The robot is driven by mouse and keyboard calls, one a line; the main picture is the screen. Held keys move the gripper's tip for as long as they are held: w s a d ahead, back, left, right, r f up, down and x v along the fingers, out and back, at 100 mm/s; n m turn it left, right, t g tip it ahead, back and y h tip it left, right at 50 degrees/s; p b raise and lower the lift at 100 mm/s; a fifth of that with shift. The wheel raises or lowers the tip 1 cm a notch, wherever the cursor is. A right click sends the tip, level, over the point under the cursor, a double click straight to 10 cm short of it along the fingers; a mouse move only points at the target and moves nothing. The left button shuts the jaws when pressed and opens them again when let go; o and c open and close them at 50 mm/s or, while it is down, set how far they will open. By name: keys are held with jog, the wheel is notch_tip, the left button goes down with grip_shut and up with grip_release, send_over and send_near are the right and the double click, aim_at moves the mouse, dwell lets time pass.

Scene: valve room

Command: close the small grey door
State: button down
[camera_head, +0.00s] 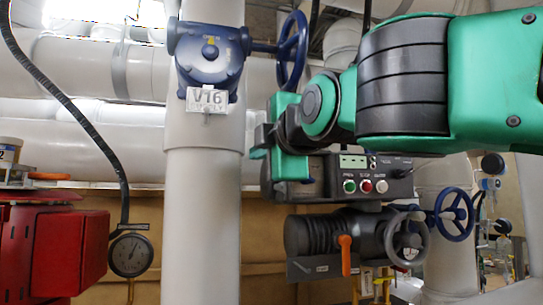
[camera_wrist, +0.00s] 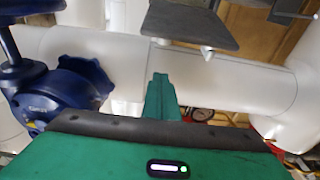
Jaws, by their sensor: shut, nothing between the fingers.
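A flat dark grey plate (camera_wrist: 190,20) shows at the top of the wrist view, with a small pale knob-like piece below its edge. It may be the small grey door, but I cannot tell for sure, nor how far open it stands. I cannot pick out the door in the head view. My gripper (camera_wrist: 160,80) shows in the wrist view as narrow green fingers pressed together. They are shut and empty, below the plate in the picture and apart from it. In the head view my green hand hangs left of the control box, and its fingertips are not clear.
A control box (camera_head: 378,183) with buttons sits above a dark actuator (camera_head: 325,235) with an orange lever and a grey handwheel (camera_head: 407,238). A blue valve (camera_head: 210,55) tagged V16 is on the white vertical pipe (camera_head: 200,200). A gauge (camera_head: 130,254) and red equipment (camera_head: 50,250) stand left.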

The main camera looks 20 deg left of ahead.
jog(key=w, duration=0.3)
jog(key=w+d, duration=0.1)
jog(key=w, duration=0.1)
dwell(0.4)
